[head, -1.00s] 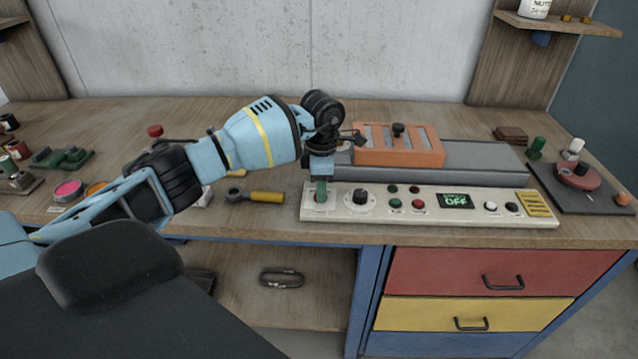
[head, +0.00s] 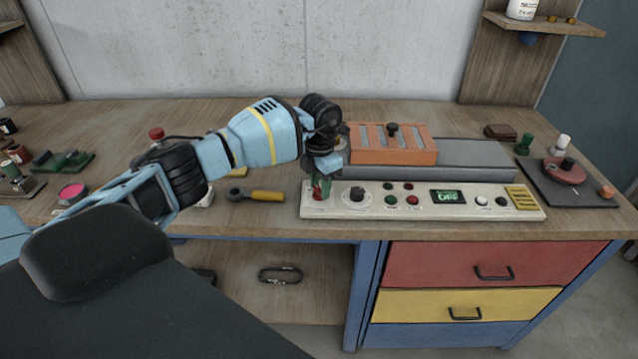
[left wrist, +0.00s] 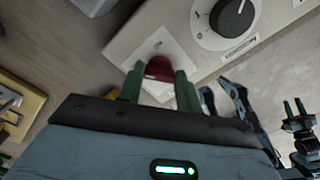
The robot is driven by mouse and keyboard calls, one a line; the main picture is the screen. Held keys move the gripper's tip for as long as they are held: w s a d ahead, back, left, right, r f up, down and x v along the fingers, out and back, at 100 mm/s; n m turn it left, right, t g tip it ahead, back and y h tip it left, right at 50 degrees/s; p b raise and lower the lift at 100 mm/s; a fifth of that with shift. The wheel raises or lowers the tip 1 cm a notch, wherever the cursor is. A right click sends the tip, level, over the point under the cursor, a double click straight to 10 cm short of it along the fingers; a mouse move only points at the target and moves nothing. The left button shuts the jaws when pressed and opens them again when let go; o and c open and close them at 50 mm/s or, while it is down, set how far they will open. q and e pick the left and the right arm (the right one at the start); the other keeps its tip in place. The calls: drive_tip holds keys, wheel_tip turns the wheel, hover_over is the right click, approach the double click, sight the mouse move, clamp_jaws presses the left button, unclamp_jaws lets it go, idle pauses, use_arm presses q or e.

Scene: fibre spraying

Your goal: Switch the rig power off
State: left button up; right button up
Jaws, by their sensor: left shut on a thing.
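The rig's cream control panel (head: 430,211) lies along the front of the bench. Its small screen (head: 448,197) reads OFF in green. At the panel's left end is a switch with a red tip (left wrist: 160,68) on a pale plate, clearest in the left wrist view. My left gripper (head: 320,187) is over that end, its green fingers one on each side of the red tip and shut on it. It also shows in the left wrist view (left wrist: 160,88). The gripper hides part of the switch in the head view. My right gripper does not show in the head view.
A black dial (head: 357,194) is just right of the switch, with several buttons beyond it. An orange slotted block (head: 392,150) sits on a grey rail (head: 470,160) behind the panel. A yellow-handled tool (head: 265,196) lies to the left.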

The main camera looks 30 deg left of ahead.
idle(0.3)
use_arm(q)
drive_tip(key=o, duration=1)
drive_tip(key=shift+r, duration=3.85)
